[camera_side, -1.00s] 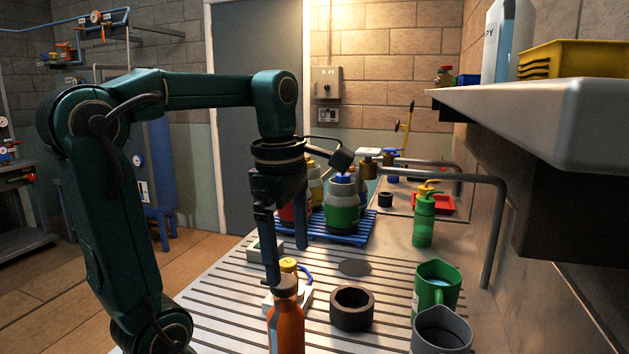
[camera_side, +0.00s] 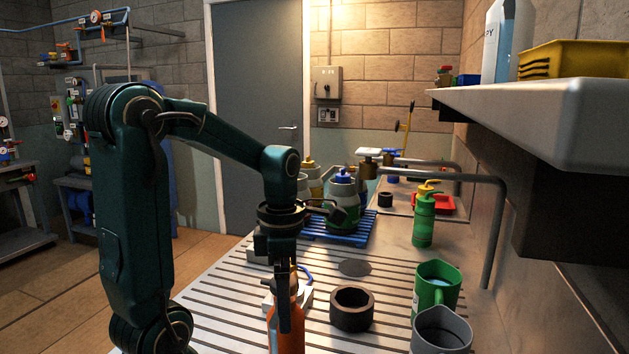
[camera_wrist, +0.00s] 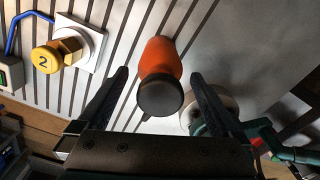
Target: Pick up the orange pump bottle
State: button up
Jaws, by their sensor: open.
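The orange bottle (camera_side: 298,325) stands upright at the front of the slatted bench in the side view, its bottom cut off by the frame. In the wrist view the orange bottle (camera_wrist: 163,58) shows from above with a dark round top. My gripper (camera_side: 285,315) points down at the bottle, with one finger in front of its body in the side view. In the wrist view my gripper (camera_wrist: 160,77) is open, with a finger on each side of the bottle and gaps between. I cannot make out a pump spout.
A white block with a yellow cap marked 2 (camera_wrist: 46,59) and a blue hose is close by. A dark ring (camera_side: 352,309), a green jug (camera_side: 437,285) and a grey jug (camera_side: 441,333) stand to the right. A blue rack (camera_side: 335,232) with bottles is behind.

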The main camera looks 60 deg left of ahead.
aim_at(293, 342)
jog(key=shift+f, duration=2.25)
grip_shut()
